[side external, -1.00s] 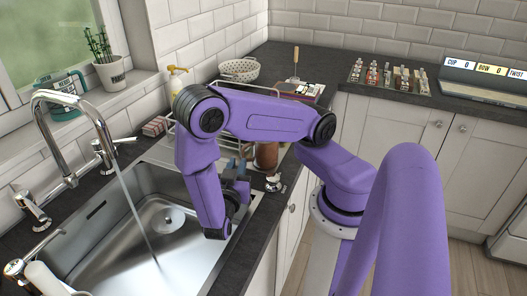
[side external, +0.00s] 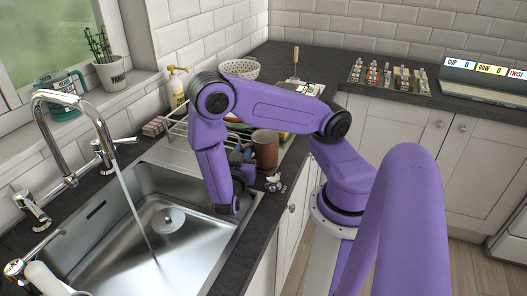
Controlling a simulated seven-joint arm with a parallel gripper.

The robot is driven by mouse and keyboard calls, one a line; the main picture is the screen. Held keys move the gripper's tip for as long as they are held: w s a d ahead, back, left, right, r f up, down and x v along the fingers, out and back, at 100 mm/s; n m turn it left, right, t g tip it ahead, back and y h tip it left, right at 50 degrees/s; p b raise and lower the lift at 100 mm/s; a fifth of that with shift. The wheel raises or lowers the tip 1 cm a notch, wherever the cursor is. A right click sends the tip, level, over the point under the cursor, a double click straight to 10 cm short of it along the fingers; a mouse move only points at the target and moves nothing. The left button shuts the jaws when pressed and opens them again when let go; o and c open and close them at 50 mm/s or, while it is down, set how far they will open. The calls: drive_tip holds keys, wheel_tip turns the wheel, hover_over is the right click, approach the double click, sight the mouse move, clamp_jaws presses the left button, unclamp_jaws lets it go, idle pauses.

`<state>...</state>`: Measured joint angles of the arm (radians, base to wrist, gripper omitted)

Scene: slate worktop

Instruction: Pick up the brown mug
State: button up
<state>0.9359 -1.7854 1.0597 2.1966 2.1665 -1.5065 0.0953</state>
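The brown mug (side external: 265,150) stands upright on the counter behind the sink, at the right end of the drying area. Its upper part and right side show in the side external view.
The steel sink (side external: 135,235) with running water lies below and left of my arm. A wire dish rack (side external: 178,128) stands behind the arm. A small metal object (side external: 274,183) sits on the counter edge just in front of the mug.

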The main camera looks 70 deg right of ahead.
drive_tip(key=shift+c, duration=0.4)
clamp_jaws()
drive_tip(key=shift+r, duration=0.15)
